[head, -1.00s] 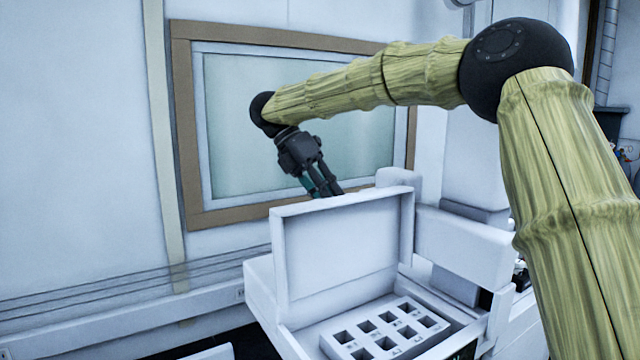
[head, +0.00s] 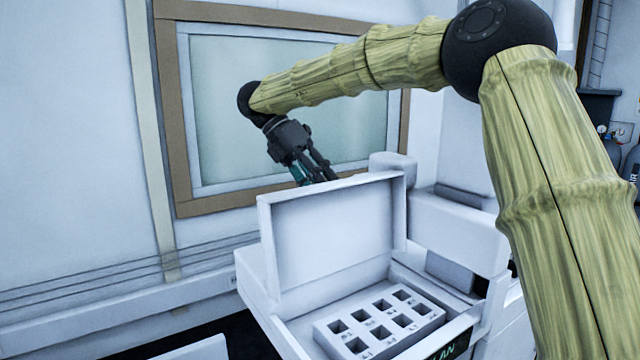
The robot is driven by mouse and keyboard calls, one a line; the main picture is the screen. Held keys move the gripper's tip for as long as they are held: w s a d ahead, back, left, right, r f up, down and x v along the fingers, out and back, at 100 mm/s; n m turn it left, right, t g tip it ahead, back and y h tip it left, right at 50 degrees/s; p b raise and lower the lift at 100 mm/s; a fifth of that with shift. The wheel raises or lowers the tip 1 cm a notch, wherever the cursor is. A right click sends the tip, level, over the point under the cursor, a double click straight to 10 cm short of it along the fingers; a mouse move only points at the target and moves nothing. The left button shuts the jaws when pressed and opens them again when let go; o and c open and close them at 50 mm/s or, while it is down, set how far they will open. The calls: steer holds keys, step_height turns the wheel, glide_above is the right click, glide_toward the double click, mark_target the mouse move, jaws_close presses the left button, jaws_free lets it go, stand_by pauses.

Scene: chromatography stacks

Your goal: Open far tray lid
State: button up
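The white tray lid (head: 335,235) stands raised, close to upright, at the back of the open white tray (head: 285,325). Inside the tray sits a white block (head: 385,325) with several square holes. My gripper (head: 318,178) is behind the top edge of the lid. Its dark fingers point down, and the lid hides their tips. I cannot tell whether they touch the lid or how far apart they are.
White instrument housing (head: 455,230) stands right of the lid. A wood-framed window panel (head: 190,110) is on the wall behind my gripper. Part of another white surface (head: 195,350) shows at the bottom left.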

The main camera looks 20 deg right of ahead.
steer(key=v, duration=1.2)
stand_by(1.0)
steer(key=shift+s+r, duration=0.1)
